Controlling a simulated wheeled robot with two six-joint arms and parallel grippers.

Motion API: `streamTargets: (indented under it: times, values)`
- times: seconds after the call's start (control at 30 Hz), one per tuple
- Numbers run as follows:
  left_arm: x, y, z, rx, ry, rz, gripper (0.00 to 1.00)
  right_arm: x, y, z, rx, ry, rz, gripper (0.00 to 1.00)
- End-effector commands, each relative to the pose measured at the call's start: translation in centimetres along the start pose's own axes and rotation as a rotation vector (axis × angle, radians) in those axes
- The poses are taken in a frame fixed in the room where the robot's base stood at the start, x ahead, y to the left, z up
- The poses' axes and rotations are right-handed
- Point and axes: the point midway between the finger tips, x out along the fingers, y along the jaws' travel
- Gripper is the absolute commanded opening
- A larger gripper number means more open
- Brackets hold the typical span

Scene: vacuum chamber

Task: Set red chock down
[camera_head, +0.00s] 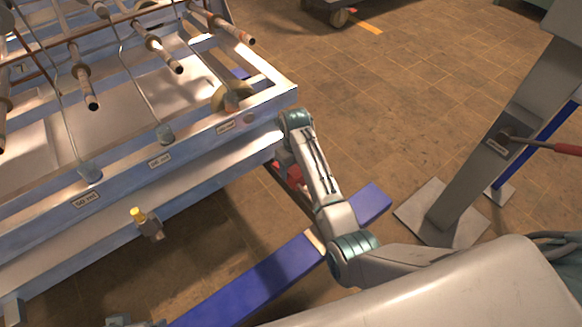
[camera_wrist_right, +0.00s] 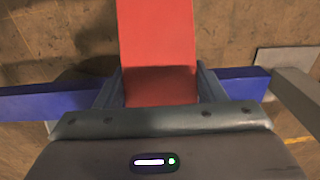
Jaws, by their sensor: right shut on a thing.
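The red chock (camera_wrist_right: 158,40) fills the top middle of the right wrist view, between the fingers of my right gripper (camera_wrist_right: 160,88). The gripper is shut on it. In the head view only a small part of the red chock (camera_head: 294,176) shows, beside my right forearm and below the corner of the metal frame. My arm hides most of the chock and the gripper there. Whether the chock touches the floor cannot be told.
A metal frame (camera_head: 190,160) with rods and labelled fittings stands at the left. A blue floor beam (camera_head: 250,285) runs under my right arm. A grey post (camera_head: 490,150) with a red-handled lever stands at the right. Open tiled floor (camera_head: 400,90) lies beyond.

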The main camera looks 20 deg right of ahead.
Motion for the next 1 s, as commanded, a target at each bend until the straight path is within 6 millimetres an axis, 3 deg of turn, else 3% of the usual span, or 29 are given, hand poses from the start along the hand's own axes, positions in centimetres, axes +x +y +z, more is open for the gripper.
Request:
streamTargets:
  times: [0.1,0.3,0.63,0.97,1.0]
  values:
    - [0.8,0.4,0.0,-0.005,0.032,0.015,0.85,0.2,-0.9,2.2,0.000,-0.001,0.000,0.28]
    - [1.1,0.7,-0.3,-0.008,0.063,0.027,0.85,0.3,-1.4,3.6,0.000,-0.001,0.000,0.28]
    - [2.0,1.3,-0.5,-0.018,0.117,0.050,0.85,3.8,-1.4,3.6,0.000,0.000,0.001,0.28]
    - [1.9,1.4,-0.6,-0.018,0.122,0.051,0.85,4.0,-1.4,3.6,0.000,0.000,0.001,0.28]
    - [1.9,1.4,-0.6,-0.018,0.121,0.051,0.85,4.2,-1.4,3.5,0.000,0.002,0.001,0.65]
